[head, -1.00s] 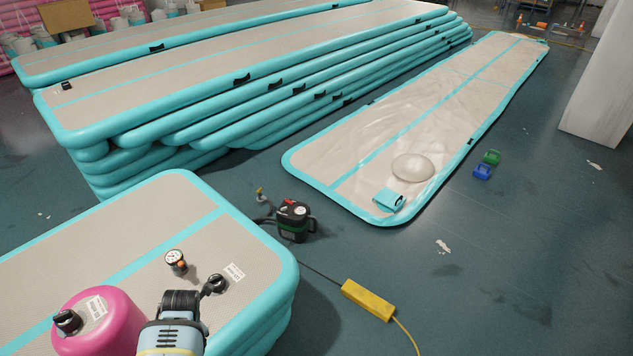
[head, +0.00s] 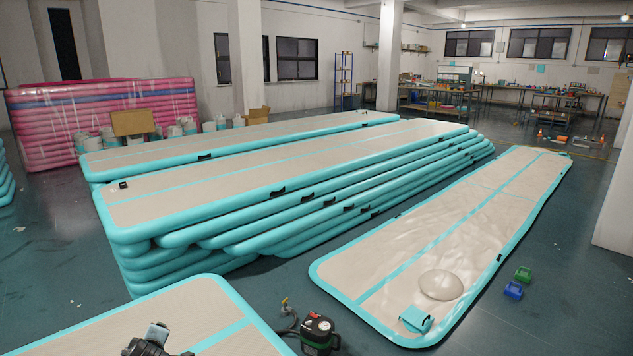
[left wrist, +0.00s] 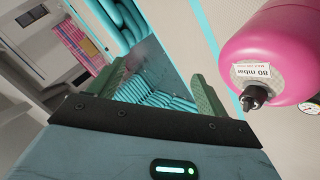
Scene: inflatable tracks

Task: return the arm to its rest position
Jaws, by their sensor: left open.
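My left gripper (left wrist: 160,88) shows in the left wrist view as two green fingers set wide apart. Nothing is between them. A pink rounded body (left wrist: 275,50) with a "80 mbar" label and a black valve (left wrist: 256,97) is to the right of the fingers, apart from them. In the head view a dark part of what looks like my left arm (head: 145,345) shows at the bottom edge, over the near track (head: 200,300); its fingers cannot be made out there. My right gripper is not in view.
A black pump (head: 318,335) stands on the floor beside the near track. A stack of teal-edged tracks (head: 290,205) fills the middle. A wrinkled track (head: 440,240) lies at the right, with green (head: 523,273) and blue (head: 513,290) items beside it.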

